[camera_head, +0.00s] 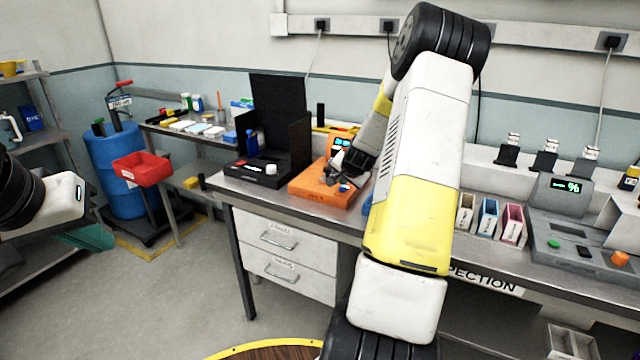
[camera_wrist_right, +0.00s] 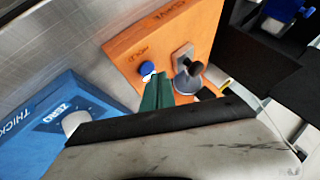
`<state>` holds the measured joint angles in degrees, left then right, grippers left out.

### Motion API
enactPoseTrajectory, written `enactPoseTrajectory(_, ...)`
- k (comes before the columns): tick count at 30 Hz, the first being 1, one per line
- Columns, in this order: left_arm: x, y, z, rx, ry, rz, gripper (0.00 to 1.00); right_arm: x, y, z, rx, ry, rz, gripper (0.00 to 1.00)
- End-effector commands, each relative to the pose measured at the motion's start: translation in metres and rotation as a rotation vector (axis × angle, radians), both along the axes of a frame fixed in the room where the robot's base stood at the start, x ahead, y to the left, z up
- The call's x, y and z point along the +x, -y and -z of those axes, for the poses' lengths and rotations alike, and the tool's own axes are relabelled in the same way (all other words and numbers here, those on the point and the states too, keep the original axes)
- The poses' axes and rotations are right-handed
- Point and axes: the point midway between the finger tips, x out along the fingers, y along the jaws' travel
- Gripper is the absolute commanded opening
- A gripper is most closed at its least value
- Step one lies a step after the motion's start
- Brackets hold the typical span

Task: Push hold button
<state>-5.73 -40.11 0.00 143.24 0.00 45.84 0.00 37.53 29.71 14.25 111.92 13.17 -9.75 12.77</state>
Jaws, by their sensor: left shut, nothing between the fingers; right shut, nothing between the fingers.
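The orange device (camera_head: 308,188) sits on the metal bench, with a small display behind it. In the right wrist view its orange top (camera_wrist_right: 128,45) carries the word HOLD beside a round blue button (camera_wrist_right: 147,68). My right gripper (camera_wrist_right: 152,82) is shut and empty, its green fingertips right at the near edge of that button; I cannot tell whether they touch it. In the head view the right gripper (camera_head: 346,170) is over the device, and the button (camera_head: 345,187) shows just below it.
A black open case (camera_head: 262,176) stands left of the device. A blue device (camera_wrist_right: 60,115) marked ZERO and THICK lies beside it in the right wrist view. A grey instrument (camera_head: 560,215) with a green display stands further right. My right arm hides the bench middle.

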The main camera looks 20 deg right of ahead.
Motion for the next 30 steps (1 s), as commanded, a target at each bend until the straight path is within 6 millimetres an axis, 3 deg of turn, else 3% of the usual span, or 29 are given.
enactPoseTrajectory(8,0.000,0.000,0.000,0.000,0.000,0.000,0.00,0.000,0.000,-0.003,-0.001,0.001,0.001,0.00)
enactPoseTrajectory(24,0.000,0.000,0.000,0.000,0.000,0.000,0.00,0.000,0.001,-0.055,-0.002,0.001,0.000,0.00)
enactPoseTrajectory(30,0.000,0.000,0.000,0.000,0.000,0.000,0.00,0.000,0.000,-0.060,0.000,0.000,0.000,0.00)
